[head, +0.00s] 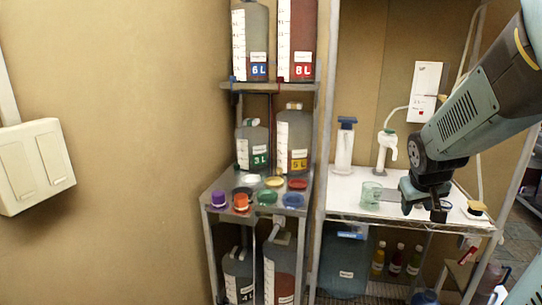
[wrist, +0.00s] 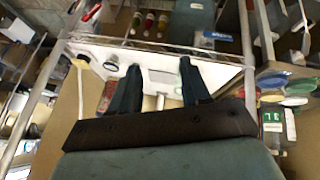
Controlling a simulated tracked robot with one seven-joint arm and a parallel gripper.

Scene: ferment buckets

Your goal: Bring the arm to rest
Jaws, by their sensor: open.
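My arm (head: 490,90) reaches in from the upper right in the head view. My gripper (head: 438,212) points down in front of the white worktop's front edge, right of a clear glass beaker (head: 371,196). In the wrist view my gripper (wrist: 158,85) shows two dark fingers spread apart with nothing between them. The white worktop (wrist: 160,62) shows behind the fingers. Whether the fingertips touch anything is hard to tell, but no object is held.
A narrow rack left of the worktop holds marked buckets, such as the 5 L bucket (head: 294,140), and a shelf of coloured lids (head: 267,198). A pump bottle (head: 386,150) and a measuring cylinder (head: 344,147) stand at the worktop's back. Bottles (head: 396,260) stand below.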

